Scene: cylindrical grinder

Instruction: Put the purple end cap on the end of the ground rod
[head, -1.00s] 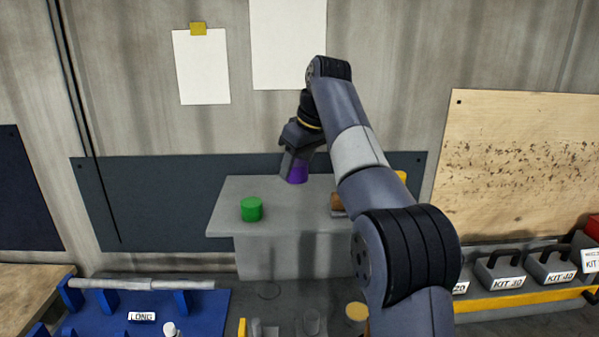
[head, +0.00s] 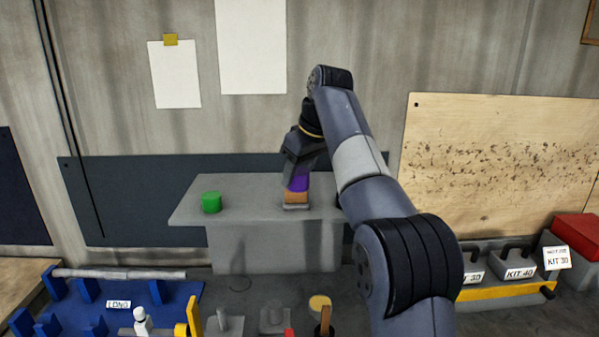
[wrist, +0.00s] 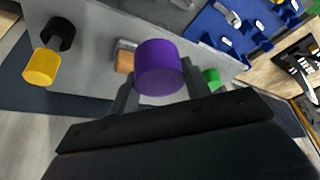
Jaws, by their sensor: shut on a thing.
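The purple end cap (head: 298,183) is between the fingers of my gripper (head: 299,168), which is shut on it. In the head view it shows above a small tan block on the grey shelf. In the wrist view the purple cap (wrist: 159,66) sits between the fingertips, clear of the tan block beside it. A long pale grey rod (head: 125,273) lies level on blue supports at the lower left, near a LONG label. I cannot tell for sure that it is the ground rod.
The grey shelf (head: 187,215) carries a green cap (head: 211,202) and the tan block (head: 297,197). Yellow (wrist: 42,67) and black (wrist: 58,34) caps show in the wrist view. Several small parts stand at the bottom middle. Kit boxes (head: 519,266) stand at the right.

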